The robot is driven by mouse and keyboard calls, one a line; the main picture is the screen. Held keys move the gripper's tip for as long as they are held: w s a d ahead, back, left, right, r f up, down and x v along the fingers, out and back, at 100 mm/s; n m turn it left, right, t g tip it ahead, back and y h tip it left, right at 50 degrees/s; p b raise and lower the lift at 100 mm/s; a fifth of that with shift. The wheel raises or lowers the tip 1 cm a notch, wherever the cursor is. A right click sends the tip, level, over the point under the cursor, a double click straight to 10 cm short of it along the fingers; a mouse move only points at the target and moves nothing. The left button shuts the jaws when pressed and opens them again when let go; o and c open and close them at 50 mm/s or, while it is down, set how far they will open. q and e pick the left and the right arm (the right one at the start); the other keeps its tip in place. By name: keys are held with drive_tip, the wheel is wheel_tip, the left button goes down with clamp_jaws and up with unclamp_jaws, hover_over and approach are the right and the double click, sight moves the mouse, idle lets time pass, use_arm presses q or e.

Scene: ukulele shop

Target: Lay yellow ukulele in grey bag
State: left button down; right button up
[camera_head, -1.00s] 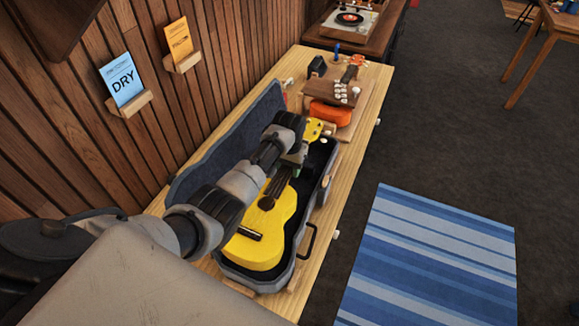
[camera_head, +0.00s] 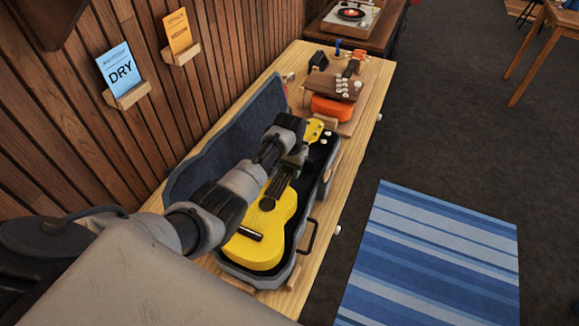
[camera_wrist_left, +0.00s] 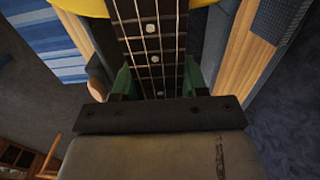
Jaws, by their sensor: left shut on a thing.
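The yellow ukulele (camera_head: 268,228) lies lengthwise within the open grey bag (camera_head: 239,150), its body at the near end and its headstock (camera_head: 312,130) at the far end. The bag's lid leans up toward the wall. My left gripper (camera_head: 290,165) is over the ukulele's neck. In the left wrist view, the gripper's green fingers (camera_wrist_left: 156,82) are on both sides of the fretboard (camera_wrist_left: 150,35), shut on the neck. My arm hides part of the neck and bag. Whether the body rests fully on the bag's floor is hard to tell. My right gripper is not seen.
The bag stands on a wooden bench (camera_head: 352,170) along a slatted wall. Beyond it are an orange ukulele (camera_head: 332,108) and a turntable (camera_head: 351,14). A blue card (camera_head: 121,72) and an orange card (camera_head: 179,32) sit on wall holders. A striped rug (camera_head: 430,260) lies on the floor.

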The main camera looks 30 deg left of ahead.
use_arm(q)
drive_tip(key=shift+f+b, duration=0.85)
drive_tip(key=shift+f, duration=0.6)
drive_tip(key=shift+f+b, duration=1.75)
drive_tip(key=shift+f, duration=0.45)
drive_tip(key=c, duration=0.5)
unclamp_jaws()
drive_tip(key=shift+r+p, duration=1.05)
drive_tip(key=shift+p, duration=0.1)
